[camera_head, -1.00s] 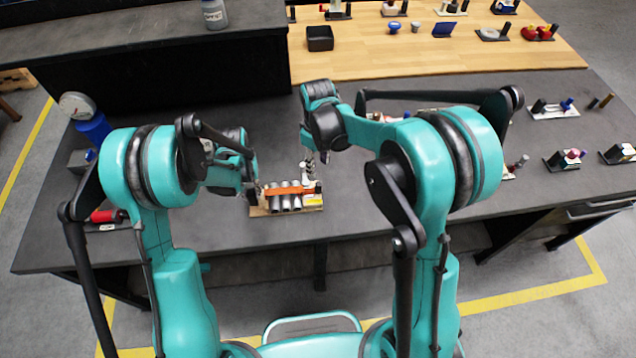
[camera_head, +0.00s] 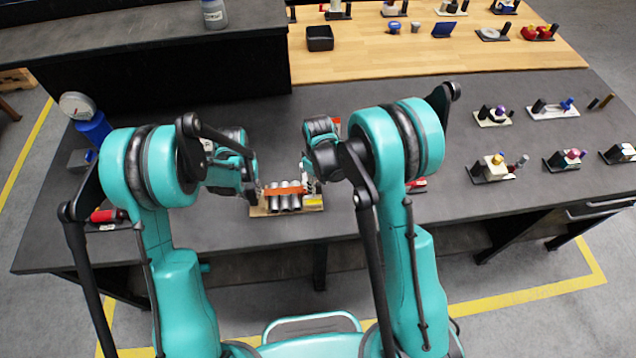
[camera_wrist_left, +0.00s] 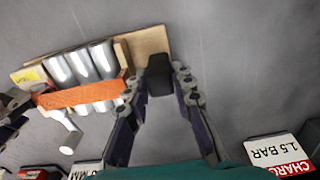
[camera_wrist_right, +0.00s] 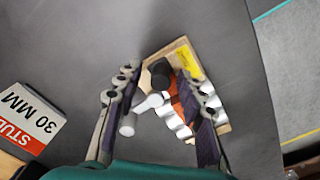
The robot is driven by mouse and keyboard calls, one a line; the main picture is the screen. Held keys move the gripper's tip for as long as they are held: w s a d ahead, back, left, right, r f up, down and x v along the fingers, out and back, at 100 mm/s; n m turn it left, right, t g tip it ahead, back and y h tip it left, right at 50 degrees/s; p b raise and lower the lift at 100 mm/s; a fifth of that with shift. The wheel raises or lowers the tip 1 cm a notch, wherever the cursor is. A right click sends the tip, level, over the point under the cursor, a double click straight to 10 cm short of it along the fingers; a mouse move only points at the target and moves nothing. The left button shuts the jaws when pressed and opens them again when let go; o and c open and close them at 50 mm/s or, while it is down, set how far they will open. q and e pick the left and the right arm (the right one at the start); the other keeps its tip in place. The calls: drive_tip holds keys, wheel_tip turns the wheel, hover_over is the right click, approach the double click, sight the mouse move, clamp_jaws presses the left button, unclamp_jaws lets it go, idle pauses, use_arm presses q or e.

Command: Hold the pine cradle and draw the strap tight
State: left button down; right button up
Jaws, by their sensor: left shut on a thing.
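The pine cradle (camera_head: 290,213) lies on the dark bench and carries several silver cylinders (camera_head: 284,202) side by side, with an orange strap (camera_head: 285,190) across them. In the left wrist view, my left gripper (camera_wrist_left: 160,72) is shut on a black block (camera_wrist_left: 159,82) at one end of the cradle (camera_wrist_left: 148,42). The strap also shows there (camera_wrist_left: 80,95), with a white cylindrical piece (camera_wrist_left: 70,142) beside it. My right gripper (camera_wrist_right: 160,80) is open at the cradle's other end. A black knob (camera_wrist_right: 160,69) and a white piece (camera_wrist_right: 150,103) show between its fingers, apparently untouched.
A gauge (camera_head: 77,105) with a blue body stands at the bench's left. A white "CHARGE 1.5 BAR" sign (camera_wrist_left: 278,150) and a "STUD 30 MM" sign (camera_wrist_right: 28,118) lie near the grippers. Several small fixtures (camera_head: 493,167) stand at the right. Bench in front of the cradle is clear.

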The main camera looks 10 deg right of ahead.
clamp_jaws()
drive_tip(key=d, duration=0.6)
drive_tip(key=shift+s+d, duration=0.1)
drive_tip(key=shift+d, duration=0.05)
drive_tip(key=shift+o, duration=0.6)
unclamp_jaws()
wheel_tip(320, 180, up, 12)
